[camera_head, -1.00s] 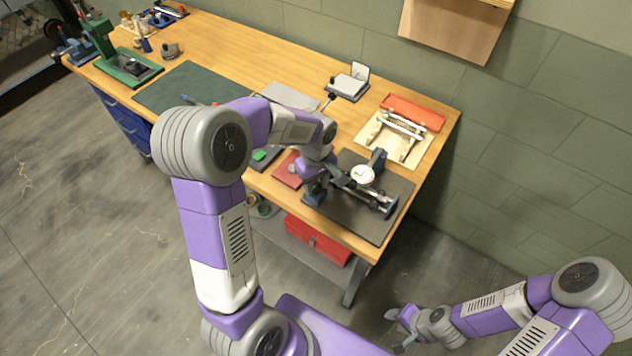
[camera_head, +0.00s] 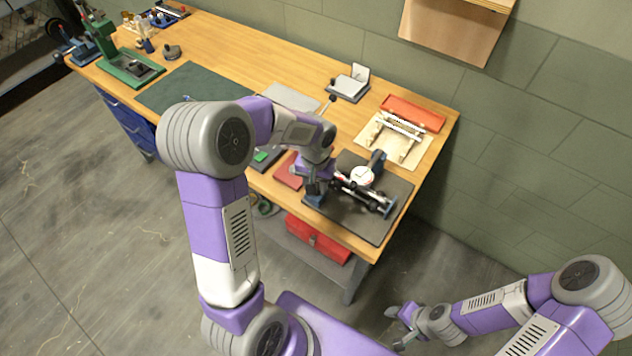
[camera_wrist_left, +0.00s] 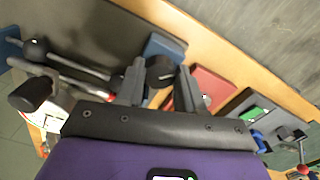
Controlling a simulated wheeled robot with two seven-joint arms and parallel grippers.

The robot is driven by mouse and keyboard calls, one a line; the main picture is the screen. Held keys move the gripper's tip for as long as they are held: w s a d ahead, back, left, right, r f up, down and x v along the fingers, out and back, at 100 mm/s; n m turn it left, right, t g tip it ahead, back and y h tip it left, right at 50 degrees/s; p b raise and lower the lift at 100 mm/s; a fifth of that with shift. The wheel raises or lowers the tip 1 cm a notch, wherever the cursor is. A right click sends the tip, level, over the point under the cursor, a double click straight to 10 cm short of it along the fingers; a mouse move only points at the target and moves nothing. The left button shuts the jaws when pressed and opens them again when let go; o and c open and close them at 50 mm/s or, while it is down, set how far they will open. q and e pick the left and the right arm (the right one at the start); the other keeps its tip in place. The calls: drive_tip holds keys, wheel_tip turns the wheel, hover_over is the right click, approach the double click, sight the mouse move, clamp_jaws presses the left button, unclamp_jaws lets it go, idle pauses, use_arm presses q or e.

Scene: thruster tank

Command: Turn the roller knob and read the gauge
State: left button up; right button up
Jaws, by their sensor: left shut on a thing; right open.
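The roller device (camera_head: 365,194), with dark rods and blue end blocks, lies on a dark mat near the bench's right end. The gauge (camera_head: 361,176) has a round white face; its reading is too small to make out. My left gripper (camera_head: 318,186) is at the device's left end. In the left wrist view, its fingers (camera_wrist_left: 160,82) are shut on a dark round knob (camera_wrist_left: 160,70). The device's rods (camera_wrist_left: 75,75) run off to the left there. My right gripper (camera_head: 397,330) is open and empty, low in front of the bench, over the floor.
A red pad (camera_head: 288,172) lies just left of the device. A wooden stand (camera_head: 388,140) and a red tray (camera_head: 413,112) are behind it. A green mat (camera_head: 185,88) lies farther left. A red toolbox (camera_head: 318,240) sits on the shelf below. The wall closes the back.

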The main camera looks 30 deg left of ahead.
use_arm(q)
drive_tip(key=m, duration=0.3)
drive_tip(key=shift+r+m+p, duration=0.1)
drive_tip(key=shift+m+p, duration=0.3)
drive_tip(key=m+p, duration=0.1)
drive_tip(key=m, duration=0.2)
drive_tip(key=shift+a+m, duration=0.1)
drive_tip(key=shift+m, duration=0.2)
drive_tip(key=m+p, duration=0.1)
drive_tip(key=m, duration=0.2)
drive_tip(key=shift+w+m, duration=0.1)
drive_tip(key=shift+m, duration=0.2)
drive_tip(key=m+p, duration=0.1)
drive_tip(key=m, duration=0.2)
drive_tip(key=shift+m+p, duration=0.3)
drive_tip(key=shift+p, duration=0.05)
drive_tip(key=m+p, duration=0.1)
drive_tip(key=m, duration=0.2)
drive_tip(key=shift+m+p, duration=0.3)
drive_tip(key=shift+p, duration=0.05)
drive_tip(key=m+p, duration=0.2)
drive_tip(key=m, duration=0.1)
drive_tip(key=shift+w+r+m, duration=0.1)
drive_tip(key=shift+m, duration=0.3)
drive_tip(key=m+p, duration=0.2)
drive_tip(key=m, duration=0.1)
drive_tip(key=shift+w+m+p, duration=0.1)
drive_tip(key=shift+m+p, duration=0.75)
drive_tip(key=shift+m, duration=0.85)
